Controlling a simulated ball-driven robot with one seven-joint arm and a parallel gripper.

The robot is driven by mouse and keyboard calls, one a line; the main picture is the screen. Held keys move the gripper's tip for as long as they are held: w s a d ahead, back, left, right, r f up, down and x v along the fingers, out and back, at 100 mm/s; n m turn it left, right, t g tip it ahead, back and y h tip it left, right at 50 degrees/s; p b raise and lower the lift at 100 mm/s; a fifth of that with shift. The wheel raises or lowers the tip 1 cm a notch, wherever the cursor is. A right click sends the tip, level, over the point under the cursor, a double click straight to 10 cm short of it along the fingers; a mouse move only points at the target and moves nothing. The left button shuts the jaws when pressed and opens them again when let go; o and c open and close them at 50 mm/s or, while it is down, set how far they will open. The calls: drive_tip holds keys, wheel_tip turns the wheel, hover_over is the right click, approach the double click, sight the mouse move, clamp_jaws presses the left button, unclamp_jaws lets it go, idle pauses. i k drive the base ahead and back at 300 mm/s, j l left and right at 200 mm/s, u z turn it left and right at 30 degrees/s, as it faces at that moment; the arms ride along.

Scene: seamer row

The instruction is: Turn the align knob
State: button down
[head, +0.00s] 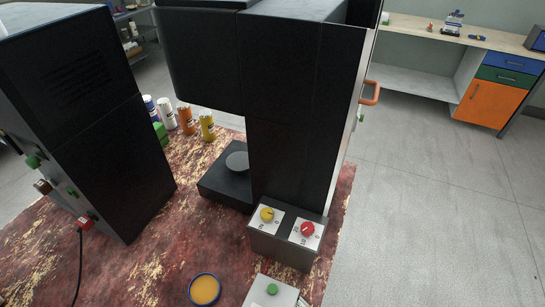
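A yellow knob (267,214) and a red knob (308,229) sit on white dial plates on top of a small dark control box (280,247). The box stands at the foot of a tall black machine (293,110) in the middle of the view. Small marks ring both dials, but I cannot read a name there, so I cannot tell which is the align knob. My gripper is not in view.
A round disc (237,161) lies on the machine's black base. A grey box with a green button (272,289) and a bowl of orange stuff (204,289) are in front. A second black machine (85,110) stands left; cans (186,119) stand behind. Right floor is clear.

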sight(267, 213)
drive_tip(key=i+l+u, duration=0.15)
drive_tip(key=l, duration=0.35)
drive_tip(key=i+l+u, duration=0.2)
drive_tip(key=l, duration=0.3)
drive_tip(key=i+l+u, duration=0.15)
drive_tip(key=l, duration=0.4)
drive_tip(key=i+l+u, duration=0.15)
drive_tip(key=l, duration=0.4)
drive_tip(key=l+u, duration=0.2)
drive_tip(key=l, duration=0.35)
